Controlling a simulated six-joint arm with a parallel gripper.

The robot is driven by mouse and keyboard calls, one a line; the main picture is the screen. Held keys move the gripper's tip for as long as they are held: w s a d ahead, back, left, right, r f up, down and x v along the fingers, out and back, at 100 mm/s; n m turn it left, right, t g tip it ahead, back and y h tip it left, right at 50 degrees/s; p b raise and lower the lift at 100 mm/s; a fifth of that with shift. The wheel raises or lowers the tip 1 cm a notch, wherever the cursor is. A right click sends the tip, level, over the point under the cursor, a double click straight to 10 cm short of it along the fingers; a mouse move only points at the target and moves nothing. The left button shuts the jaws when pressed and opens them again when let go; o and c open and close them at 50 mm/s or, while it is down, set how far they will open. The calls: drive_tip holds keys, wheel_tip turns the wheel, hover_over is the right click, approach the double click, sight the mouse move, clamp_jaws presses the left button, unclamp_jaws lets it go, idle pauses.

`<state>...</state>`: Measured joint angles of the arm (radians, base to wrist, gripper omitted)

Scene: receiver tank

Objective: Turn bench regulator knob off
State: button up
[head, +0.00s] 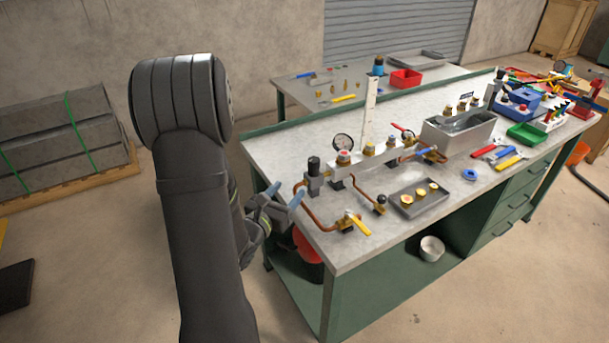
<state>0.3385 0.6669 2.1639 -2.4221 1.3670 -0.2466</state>
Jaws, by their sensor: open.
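A regulator with a black knob (314,164) on a silver body stands at the left end of the metal manifold (345,171) on the bench. The knob is upright, and its turned position is too small to read. My gripper (285,194) is open and empty at the bench's left edge, to the left of and lower in the picture than the knob. Its two blue-grey fingertips are apart and do not touch the knob. My arm hides part of the gripper's body.
Copper pipes (322,226) and a yellow-handled valve (352,222) lie close to my gripper. A pressure gauge (343,142) and a tall white column (370,110) rise behind the manifold. A grey tray (419,212) sits in front. The bench top (275,148) is clear behind the knob.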

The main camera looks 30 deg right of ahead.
sight(310, 164)
drive_tip(key=w+a+m+g+h, duration=0.1)
drive_tip(key=w+a+m+g, duration=0.2)
drive_tip(key=w+g, duration=0.1)
drive_tip(key=shift+g, duration=0.3)
drive_tip(key=x, duration=1.7)
drive_tip(key=shift+d+r, duration=0.1)
drive_tip(key=shift+r, duration=0.05)
drive_tip(key=c, duration=1)
